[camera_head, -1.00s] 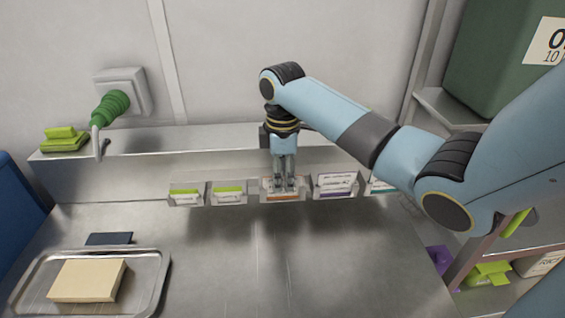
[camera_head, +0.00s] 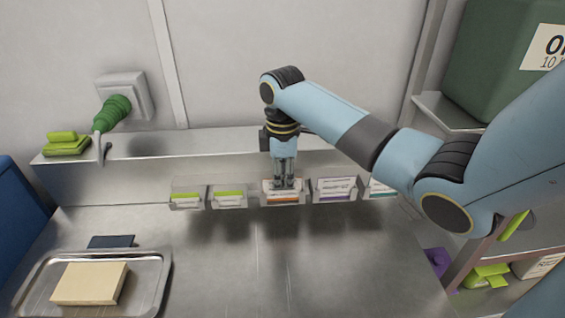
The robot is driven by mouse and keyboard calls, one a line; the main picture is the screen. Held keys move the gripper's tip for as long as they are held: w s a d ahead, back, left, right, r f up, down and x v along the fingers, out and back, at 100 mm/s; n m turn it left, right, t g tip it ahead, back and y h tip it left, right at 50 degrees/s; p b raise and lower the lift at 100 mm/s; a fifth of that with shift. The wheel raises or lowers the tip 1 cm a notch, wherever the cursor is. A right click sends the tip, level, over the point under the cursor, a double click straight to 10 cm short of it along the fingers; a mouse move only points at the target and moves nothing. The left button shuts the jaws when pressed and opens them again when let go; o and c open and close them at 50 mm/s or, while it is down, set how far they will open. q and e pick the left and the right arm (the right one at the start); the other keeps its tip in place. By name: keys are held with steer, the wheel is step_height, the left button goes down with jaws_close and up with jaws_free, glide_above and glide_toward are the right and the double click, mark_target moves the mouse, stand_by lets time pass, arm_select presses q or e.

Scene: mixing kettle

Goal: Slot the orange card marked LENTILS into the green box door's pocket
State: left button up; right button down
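An orange-edged card (camera_head: 282,197) sits in the middle holder of a row along the front of the steel ledge; its print is too small to read. My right gripper (camera_head: 284,186) points down at this card, with its fingers at the card's top edge. I cannot tell whether the fingers are closed on it. A dark green box (camera_head: 500,60) with a white label stands on a shelf at the upper right, only partly in view. Its door pocket cannot be made out. My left gripper is not in view.
Neighbouring holders carry green-edged cards (camera_head: 229,198) on the left and a purple-edged card (camera_head: 334,188) on the right. A steel tray (camera_head: 157,285) with a pale block (camera_head: 90,283) lies at lower left. A green plug (camera_head: 112,112) is on the wall. The central worktop is clear.

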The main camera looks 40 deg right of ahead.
steer(key=shift+r+p, duration=0.6)
steer(key=shift+r, duration=2.45)
